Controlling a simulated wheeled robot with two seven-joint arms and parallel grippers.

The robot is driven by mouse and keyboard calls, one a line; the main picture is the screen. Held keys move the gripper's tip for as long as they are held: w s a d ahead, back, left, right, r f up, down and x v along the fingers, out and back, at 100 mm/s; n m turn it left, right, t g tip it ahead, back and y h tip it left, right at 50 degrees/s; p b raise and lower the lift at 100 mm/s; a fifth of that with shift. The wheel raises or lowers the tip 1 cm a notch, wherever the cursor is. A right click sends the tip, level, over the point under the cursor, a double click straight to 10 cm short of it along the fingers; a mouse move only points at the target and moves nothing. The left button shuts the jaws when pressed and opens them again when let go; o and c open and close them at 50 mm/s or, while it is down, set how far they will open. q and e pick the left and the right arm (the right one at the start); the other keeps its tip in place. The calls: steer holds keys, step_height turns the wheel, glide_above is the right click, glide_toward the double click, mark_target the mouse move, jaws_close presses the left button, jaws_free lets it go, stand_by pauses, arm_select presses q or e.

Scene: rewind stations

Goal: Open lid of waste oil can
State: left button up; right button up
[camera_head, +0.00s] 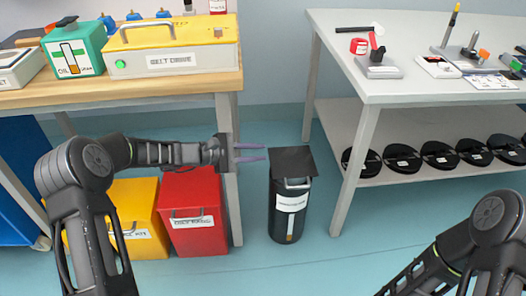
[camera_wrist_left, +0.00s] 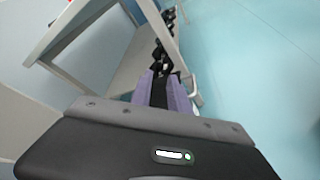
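The waste oil can (camera_head: 275,222) is a black upright cylinder on the floor between the two tables, with a white label and a pale handle on its front. Its flat black square lid (camera_head: 293,160) lies closed on top. My left gripper (camera_head: 265,152) is open, with two purple fingers, one above the other, pointing right at the lid's left edge. In the left wrist view the purple fingers (camera_wrist_left: 162,88) are apart, with a dark surface showing between them; I cannot tell whether they touch it. My right arm enters at lower right, its gripper out of frame.
A red bin (camera_head: 195,240) and a yellow bin (camera_head: 140,245) stand left of the can, under a wooden bench (camera_head: 170,88). A white table (camera_head: 420,90) stands to the right, with several black reels on its lower shelf (camera_head: 375,178). The floor in front of the can is clear.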

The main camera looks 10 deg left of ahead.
arm_select(q)
steer(key=shift+w+p+v, duration=0.2)
steer(key=shift+p+v, duration=0.4)
steer(key=shift+v, duration=1.65)
steer(key=shift+a+r, duration=0.1)
